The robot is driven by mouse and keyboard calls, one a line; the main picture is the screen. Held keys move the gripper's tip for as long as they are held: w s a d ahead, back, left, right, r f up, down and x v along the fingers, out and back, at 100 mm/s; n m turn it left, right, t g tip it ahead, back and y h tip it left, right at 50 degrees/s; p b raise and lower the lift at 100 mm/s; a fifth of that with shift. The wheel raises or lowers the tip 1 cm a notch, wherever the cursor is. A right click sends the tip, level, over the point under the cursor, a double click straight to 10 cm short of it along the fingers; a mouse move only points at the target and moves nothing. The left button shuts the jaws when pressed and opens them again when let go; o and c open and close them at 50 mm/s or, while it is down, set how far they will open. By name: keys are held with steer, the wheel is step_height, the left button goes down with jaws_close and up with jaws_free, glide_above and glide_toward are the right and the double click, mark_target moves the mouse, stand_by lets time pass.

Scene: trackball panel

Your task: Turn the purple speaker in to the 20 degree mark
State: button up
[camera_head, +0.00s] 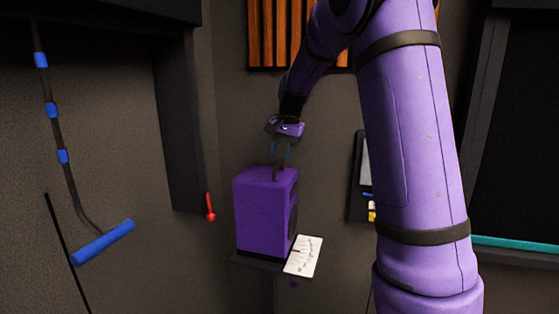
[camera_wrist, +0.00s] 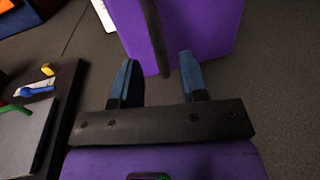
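The purple speaker (camera_head: 262,212) stands upright on a small dark stand, with a dark handle (camera_head: 279,173) on top. A white card with scale marks (camera_head: 304,257) lies at the speaker's lower right; a short red mark shows on it, but its numbers are too small to read. My gripper (camera_head: 282,151) is above the speaker, fingers pointing down, open and empty. In the wrist view, the purple speaker (camera_wrist: 200,25) and its dark handle (camera_wrist: 153,35) lie beyond the two blue fingertips (camera_wrist: 158,60). The handle lines up with the gap between them; contact is not visible.
A blue-handled tool (camera_head: 103,243) hangs on the left wall. A dark cabinet or panel with a red piece (camera_head: 210,207) juts out left of the speaker. A dark wall panel (camera_head: 358,190) with small coloured items is at the right. Wooden slats (camera_head: 280,35) are above.

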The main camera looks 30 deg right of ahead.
mark_target(277, 165)
steer(key=shift+w+a+f, duration=0.15)
steer(key=shift+f, duration=1.2)
jaws_close()
steer(key=shift+s+a+m+h, duration=0.2)
steer(key=shift+a+m, duration=0.2)
steer(key=shift+m, duration=0.65)
steer(key=shift+s+a+m+h, duration=0.2)
steer(key=shift+a+m, duration=0.15)
steer(key=shift+m, duration=0.7)
jaws_free()
steer(key=shift+r, duration=0.15)
